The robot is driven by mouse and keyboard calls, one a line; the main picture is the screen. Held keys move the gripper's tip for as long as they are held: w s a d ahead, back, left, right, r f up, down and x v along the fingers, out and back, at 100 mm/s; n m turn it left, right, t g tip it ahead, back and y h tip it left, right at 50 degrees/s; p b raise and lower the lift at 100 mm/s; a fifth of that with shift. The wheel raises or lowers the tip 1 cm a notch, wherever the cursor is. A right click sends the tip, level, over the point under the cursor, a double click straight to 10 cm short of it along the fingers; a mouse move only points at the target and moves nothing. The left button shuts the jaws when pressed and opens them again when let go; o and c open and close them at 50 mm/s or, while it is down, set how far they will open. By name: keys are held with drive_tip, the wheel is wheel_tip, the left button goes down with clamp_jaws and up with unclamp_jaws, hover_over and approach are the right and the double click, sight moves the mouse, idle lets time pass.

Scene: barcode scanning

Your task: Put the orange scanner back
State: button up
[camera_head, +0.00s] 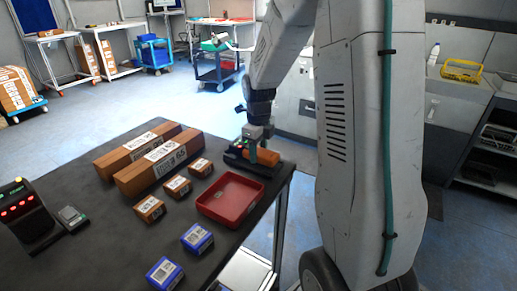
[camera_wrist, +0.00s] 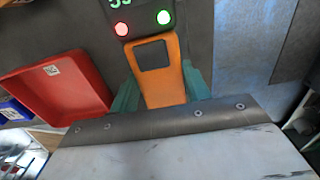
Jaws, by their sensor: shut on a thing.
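The orange scanner (camera_head: 267,157) is at the black dock (camera_head: 236,160) near the table's right edge. The wrist view shows the orange scanner (camera_wrist: 163,85) with a dark square on its face, lying between two teal fingers. My gripper (camera_head: 254,150) reaches down from above and is shut on the scanner. In the wrist view the dock's dark panel (camera_wrist: 150,7) has a red and a green light just past the scanner's end. I cannot tell whether the scanner is fully seated in the dock.
A red tray (camera_head: 232,222) lies close to the dock; it also shows in the wrist view (camera_wrist: 28,76). Two long brown boxes (camera_head: 160,168), several small brown boxes (camera_head: 177,187) and blue boxes (camera_head: 165,274) stand on the dark table. A black device with red lights (camera_head: 32,213) is at left.

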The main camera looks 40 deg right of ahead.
sight(258, 150)
drive_tip(key=o, duration=1.1)
drive_tip(key=shift+f, duration=0.15)
drive_tip(key=shift+o, duration=0.2)
wheel_tip(258, 150, up, 12)
drive_tip(key=s+a+r+n, duration=0.5)
drive_tip(key=s+a+n, duration=0.1)
drive_tip(key=a+n, duration=0.15)
drive_tip(key=s+a+n, duration=0.5)
drive_tip(key=s+n, duration=0.4)
drive_tip(key=n, duration=0.3)
drive_tip(key=s+a+f+n+t, duration=0.1)
drive_tip(key=s+a+n, duration=0.4)
drive_tip(key=s+n, duration=0.5)
drive_tip(key=shift+s+n, duration=0.25)
drive_tip(key=shift+n, duration=1)
